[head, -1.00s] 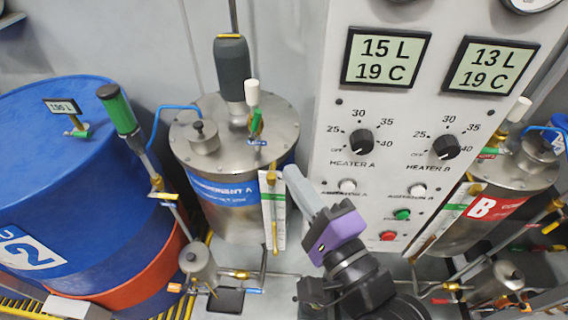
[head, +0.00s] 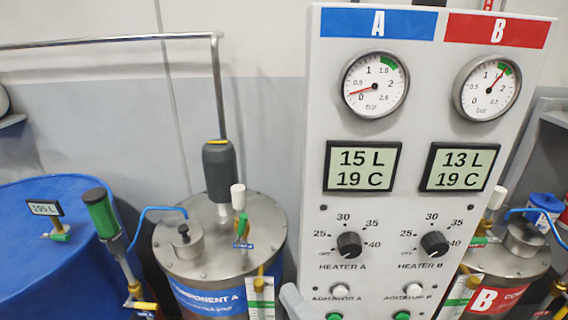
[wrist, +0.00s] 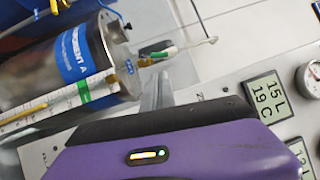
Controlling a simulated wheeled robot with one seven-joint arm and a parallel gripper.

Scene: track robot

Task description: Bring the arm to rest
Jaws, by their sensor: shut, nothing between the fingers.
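My gripper (head: 292,302) shows only as a grey finger end at the bottom edge of the head view, left of the lower control panel. In the wrist view, the shut grey fingers (wrist: 157,88) extend beyond my purple gripper body, with nothing held. They appear in front of the steel Component A tank (wrist: 112,62) and the panel. How far they are from either is hard to tell. The rest of my arm is out of the head view.
The control panel (head: 398,190) stands at centre right, with two gauges, displays and heater knobs. The Component A tank (head: 262,222) and a blue drum (head: 60,270) stand to its left. The B tank (head: 508,262) is at right. Pipes and valves crowd the tanks.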

